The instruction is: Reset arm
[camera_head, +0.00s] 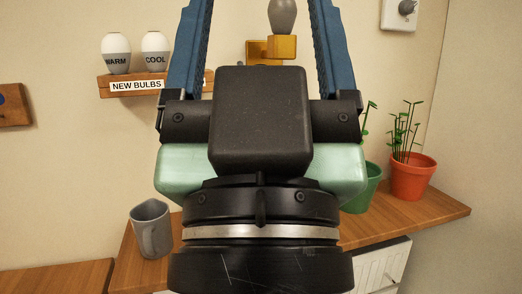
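My gripper (262,6) fills the middle of the view and points up and away from the camera. Its two blue fingers stand wide apart, and their tips run to or past the top edge. No thing shows held between them. A grey bulb (282,16) sits upright in a yellow wall fixture (283,47), seen through the gap between the fingers. The fixture's lower part is hidden behind my gripper.
A wooden shelf labelled NEW BULBS (106,82) holds the WARM bulb (116,54) and COOL bulb (155,53). The wooden counter (443,209) bears a grey mug (150,228), a green pot (366,188) and a red pot (412,177) with plants. A wall switch (399,14) is upper right.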

